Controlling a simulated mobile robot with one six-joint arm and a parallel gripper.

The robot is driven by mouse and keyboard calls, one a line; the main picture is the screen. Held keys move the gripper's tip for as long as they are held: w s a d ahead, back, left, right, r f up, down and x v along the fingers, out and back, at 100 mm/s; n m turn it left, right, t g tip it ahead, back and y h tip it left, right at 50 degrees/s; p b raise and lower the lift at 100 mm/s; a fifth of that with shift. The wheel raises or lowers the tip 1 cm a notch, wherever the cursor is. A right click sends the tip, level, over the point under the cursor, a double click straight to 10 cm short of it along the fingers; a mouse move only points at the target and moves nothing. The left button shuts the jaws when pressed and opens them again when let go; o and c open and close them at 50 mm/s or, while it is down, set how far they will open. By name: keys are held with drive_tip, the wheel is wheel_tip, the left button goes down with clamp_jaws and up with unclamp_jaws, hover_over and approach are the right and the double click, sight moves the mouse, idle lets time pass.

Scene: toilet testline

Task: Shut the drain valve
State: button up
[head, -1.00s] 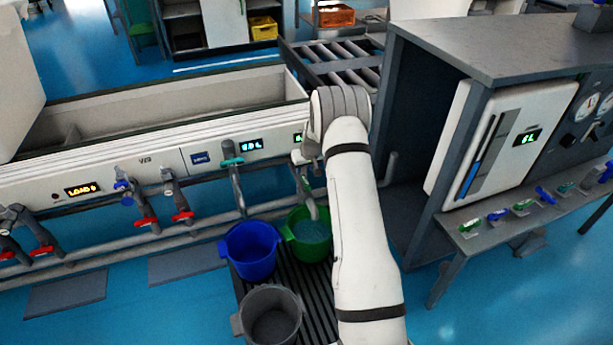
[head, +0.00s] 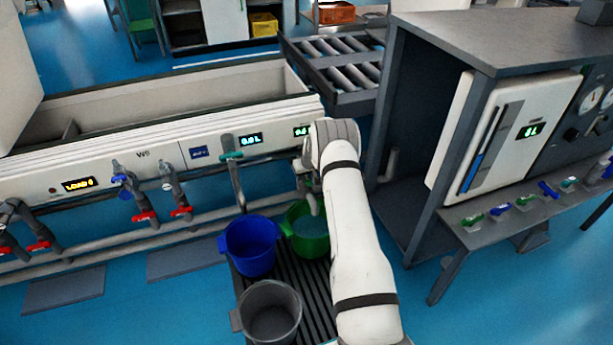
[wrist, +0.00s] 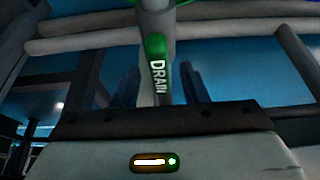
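In the wrist view the drain valve's green handle (wrist: 157,46) with the white word DRAIN lies in front of a grey pipe (wrist: 158,12). My gripper (wrist: 159,82) is open, with one dark finger on each side of the handle and a gap to both. In the head view my arm hides most of the gripper and the valve. A grey spout (head: 312,204) hangs over the green bucket (head: 308,240), which holds water.
A blue bucket (head: 250,250) and a grey bucket (head: 268,312) stand on the dark slatted platform (head: 300,275) beside the green one. Horizontal pipes (head: 190,230) run along the white trough's front. A dark cabinet (head: 455,90) stands close on the right.

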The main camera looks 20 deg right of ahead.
drive_tip(key=shift+c, duration=0.4)
clamp_jaws()
